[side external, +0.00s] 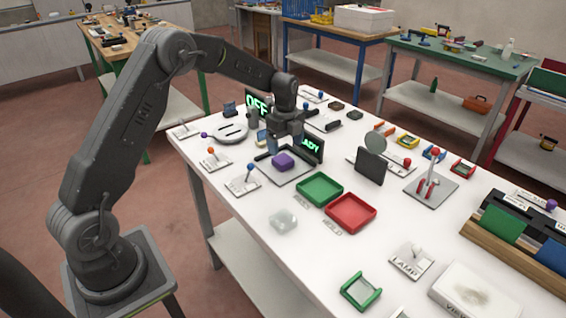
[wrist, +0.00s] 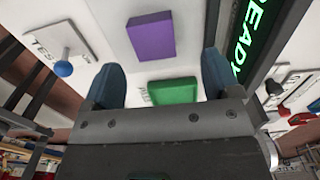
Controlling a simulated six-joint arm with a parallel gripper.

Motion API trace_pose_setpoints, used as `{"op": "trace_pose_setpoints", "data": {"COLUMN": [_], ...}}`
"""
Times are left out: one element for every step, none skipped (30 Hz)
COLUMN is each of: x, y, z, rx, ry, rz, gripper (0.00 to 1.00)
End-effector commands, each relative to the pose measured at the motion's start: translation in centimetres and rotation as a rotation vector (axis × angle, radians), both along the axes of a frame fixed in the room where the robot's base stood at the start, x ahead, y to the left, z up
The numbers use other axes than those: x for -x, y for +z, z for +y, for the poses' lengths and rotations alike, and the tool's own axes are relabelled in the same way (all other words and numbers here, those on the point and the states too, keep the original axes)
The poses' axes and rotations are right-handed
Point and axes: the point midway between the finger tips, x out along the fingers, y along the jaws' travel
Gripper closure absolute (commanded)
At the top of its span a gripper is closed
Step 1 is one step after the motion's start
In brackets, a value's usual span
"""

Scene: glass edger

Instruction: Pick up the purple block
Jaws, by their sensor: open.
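The purple block (side external: 283,162) sits on a light plate (side external: 297,173) with a dark edge near the left part of the white table. It also shows in the wrist view (wrist: 151,37), flat and tilted slightly, beyond the fingers. My gripper (side external: 286,146) is above and just behind the block in the side view. In the wrist view its two blue-grey fingers (wrist: 162,82) stand wide apart with nothing between them touching.
A green tray (side external: 319,190) and a red tray (side external: 350,213) stand right of the block. A lit READY sign (side external: 311,148) stands close beside my gripper. A lever plate (side external: 243,180) lies to the left. A clear block (side external: 284,220) lies in front.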

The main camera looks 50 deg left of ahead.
Motion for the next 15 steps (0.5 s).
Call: {"op": "trace_pose_setpoints", "data": {"x": [0.0,0.1,0.2,0.3,0.4,0.6,0.7,0.8,0.8,0.8,0.8,0.8,0.8,0.8,0.8], "y": [-0.3,-0.5,-0.9,-1.3,-1.7,-2.4,-2.8,-3.2,-3.8,-4.2,-4.5,-4.9,-5.1,-5.2,-5.3], "z": [0.0,0.0,0.0,0.0,0.1,0.1,0.1,0.1,0.1,0.1,0.1,0.1,0.2,0.2,0.2], "rx": [0.000,0.000,0.001,0.001,0.001,0.002,0.001,0.001,0.001,0.000,0.000,0.000,-0.001,-0.001,-0.001], "ry": [0.000,0.000,0.001,0.001,0.001,0.001,0.001,0.001,0.001,0.001,0.001,0.001,0.001,0.001,0.001], "rz": [0.001,0.001,0.003,0.003,0.003,0.005,0.004,0.004,0.003,0.002,0.002,0.000,-0.001,-0.002,-0.002], "gripper": [0.17,0.17,0.17,0.17,0.17,0.17,0.17,0.17,0.17,0.17,0.17,0.17,0.17,0.17,0.17]}}
